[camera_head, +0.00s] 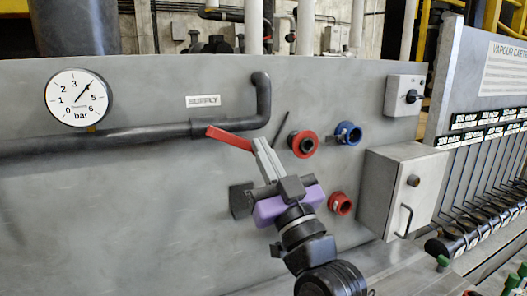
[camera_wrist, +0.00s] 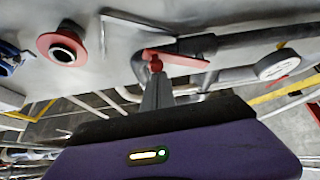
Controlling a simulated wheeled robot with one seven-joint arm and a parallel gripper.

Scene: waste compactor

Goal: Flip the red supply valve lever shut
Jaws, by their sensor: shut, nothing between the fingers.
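The red valve lever (camera_head: 228,137) lies across the dark supply pipe in the head view, sloping slightly down to the right. In the wrist view the lever (camera_wrist: 178,58) is a red bar with a small red round part at one end. My gripper (camera_head: 258,143) is shut and empty, its fingertips close to the lever's right end. In the wrist view my gripper (camera_wrist: 157,80) points at that round end. I cannot tell whether the tips touch the lever. The fingers partly hide its right end in the head view.
The dark pipe (camera_head: 120,138) runs along the grey panel (camera_head: 140,220) below a "SUPPLY" label (camera_head: 203,100). A pressure gauge (camera_head: 79,98) is at left. Red (camera_head: 303,144) and blue (camera_head: 348,134) fittings, a lower red fitting (camera_head: 340,203) and a grey box (camera_head: 402,190) stand to the right.

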